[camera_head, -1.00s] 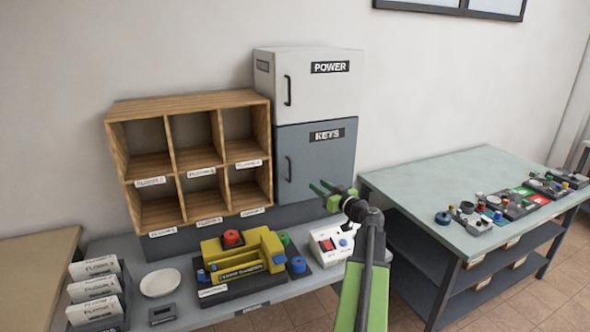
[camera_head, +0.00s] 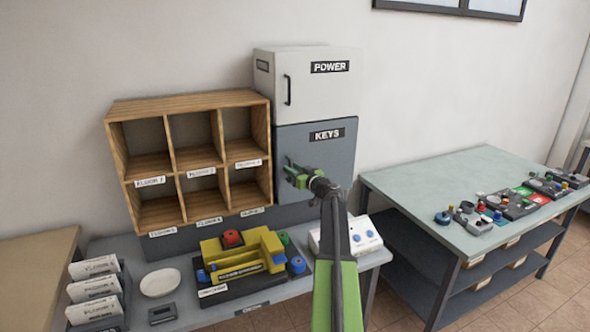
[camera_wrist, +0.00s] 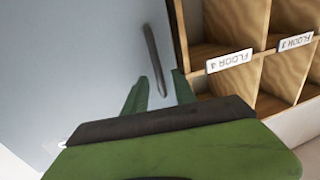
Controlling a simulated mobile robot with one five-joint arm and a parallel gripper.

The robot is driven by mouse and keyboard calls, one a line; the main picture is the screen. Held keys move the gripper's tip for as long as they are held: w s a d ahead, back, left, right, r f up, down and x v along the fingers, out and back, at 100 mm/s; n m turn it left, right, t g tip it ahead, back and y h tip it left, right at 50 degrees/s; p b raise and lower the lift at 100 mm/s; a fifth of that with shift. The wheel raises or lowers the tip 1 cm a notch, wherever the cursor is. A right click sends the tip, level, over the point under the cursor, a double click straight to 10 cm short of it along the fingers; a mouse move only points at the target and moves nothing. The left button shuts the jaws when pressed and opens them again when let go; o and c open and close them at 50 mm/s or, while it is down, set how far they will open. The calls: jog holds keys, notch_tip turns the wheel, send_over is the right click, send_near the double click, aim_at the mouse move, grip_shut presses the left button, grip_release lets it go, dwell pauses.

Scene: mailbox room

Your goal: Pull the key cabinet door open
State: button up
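The grey-blue key cabinet (camera_head: 335,165), labelled KEYS, stands under the white POWER cabinet, and its door looks closed. My gripper (camera_head: 289,168) is at the left side of that door and covers the handle in the head view. In the wrist view the dark bar handle (camera_wrist: 152,55) runs up the grey door (camera_wrist: 85,60). My gripper (camera_wrist: 160,88) is open there, with one green finger on each side of the handle's near end. I see a gap between each finger and the handle.
The white POWER cabinet (camera_head: 320,90) sits directly above. The wooden pigeonhole shelf (camera_head: 168,142) stands close on the left, near my gripper. Below are a yellow device (camera_head: 240,262) and a white button box (camera_head: 365,238). A second table (camera_head: 420,195) is at right.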

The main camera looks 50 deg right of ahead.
jog(key=shift+c, duration=0.4)
grip_shut()
jog(key=shift+s, duration=0.1)
dwell(0.8)
